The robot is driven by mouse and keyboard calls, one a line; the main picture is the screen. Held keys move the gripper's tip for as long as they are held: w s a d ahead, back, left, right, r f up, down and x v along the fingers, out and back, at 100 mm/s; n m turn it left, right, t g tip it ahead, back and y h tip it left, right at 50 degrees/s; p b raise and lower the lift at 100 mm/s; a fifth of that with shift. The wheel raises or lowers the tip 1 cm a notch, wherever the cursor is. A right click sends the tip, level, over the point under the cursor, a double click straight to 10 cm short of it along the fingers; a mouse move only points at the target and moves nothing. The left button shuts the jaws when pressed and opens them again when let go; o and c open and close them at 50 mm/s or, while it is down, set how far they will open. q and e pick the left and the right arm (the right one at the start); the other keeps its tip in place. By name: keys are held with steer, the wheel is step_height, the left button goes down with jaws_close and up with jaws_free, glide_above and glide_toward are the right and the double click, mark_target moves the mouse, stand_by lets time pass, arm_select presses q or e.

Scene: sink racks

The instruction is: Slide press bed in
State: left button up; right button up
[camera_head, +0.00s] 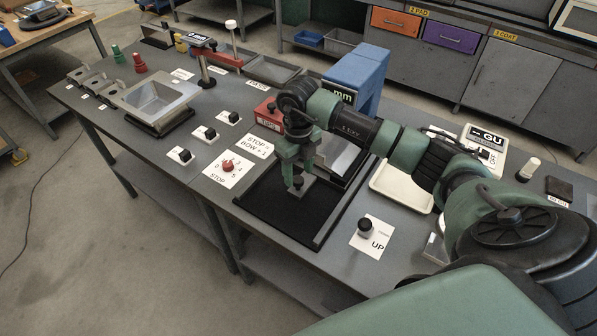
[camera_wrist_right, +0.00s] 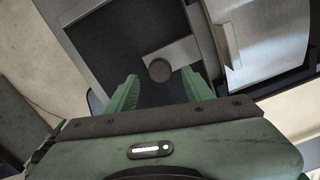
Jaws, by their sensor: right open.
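The press (camera_head: 368,72) is a blue frame with a dark "mm" display at the back of the bench. In front of it lies a black tray (camera_head: 275,212) with a thin raised metal edge. A grey metal plate with a round dark knob (camera_head: 298,181) is over the tray; I take it to be the press bed. My right gripper (camera_head: 297,172) points down over this knob. In the right wrist view the open fingers (camera_wrist_right: 160,80) stand either side of the knob (camera_wrist_right: 159,70). Contact cannot be told. My left gripper is out of view.
A red box (camera_head: 268,115) stands left of my right arm. A cream tray (camera_head: 402,188) lies to the right, with a black "UP" knob (camera_head: 365,227) in front. A red "STOP" dial (camera_head: 228,165) and a metal basin (camera_head: 157,97) are further left.

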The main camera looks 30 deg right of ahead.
steer(key=shift+f, duration=1.25)
steer(key=shift+d, duration=0.1)
jaws_close()
steer(key=shift+w, duration=0.1)
stand_by(0.3)
